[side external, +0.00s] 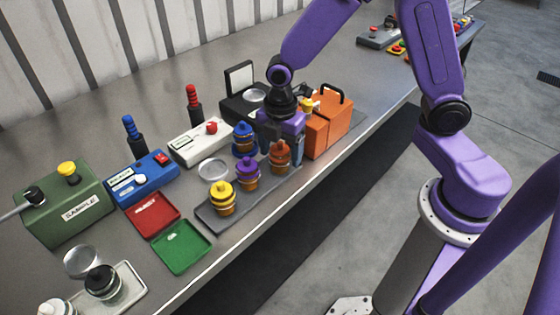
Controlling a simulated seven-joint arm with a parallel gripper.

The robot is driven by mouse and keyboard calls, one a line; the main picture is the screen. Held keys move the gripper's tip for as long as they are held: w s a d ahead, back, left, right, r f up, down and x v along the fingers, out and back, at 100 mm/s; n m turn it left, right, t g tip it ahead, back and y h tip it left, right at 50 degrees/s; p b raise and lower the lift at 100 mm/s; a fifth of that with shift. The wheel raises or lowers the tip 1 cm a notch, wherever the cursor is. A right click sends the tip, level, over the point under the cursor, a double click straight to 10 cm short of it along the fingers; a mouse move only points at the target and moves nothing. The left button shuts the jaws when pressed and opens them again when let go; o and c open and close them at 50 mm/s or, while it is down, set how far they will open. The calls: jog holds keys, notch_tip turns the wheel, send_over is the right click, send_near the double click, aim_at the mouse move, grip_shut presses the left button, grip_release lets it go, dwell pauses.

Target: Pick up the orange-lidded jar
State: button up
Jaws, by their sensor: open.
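The orange-lidded jar (279,158) stands upright at the right end of a row of jars on a grey tray (232,218). My gripper (282,148) is open and points down right at this jar, with one finger to its left and one to its right. Whether the fingers touch the jar cannot be told from this view. A purple-lidded jar (248,173) and a yellow-lidded jar (222,199) stand to its left in the row. A blue-lidded jar (243,140) stands behind, close to my left finger.
An orange case (325,125) stands close to the right of my gripper. A black box with a raised lid (239,80) is behind it. White (198,143), blue (143,182) and green (65,205) boxes stand left. Red (153,215) and green (181,246) trays lie in front.

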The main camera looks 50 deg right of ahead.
jog(key=c, duration=1.1)
jog(key=shift+r, duration=0.15)
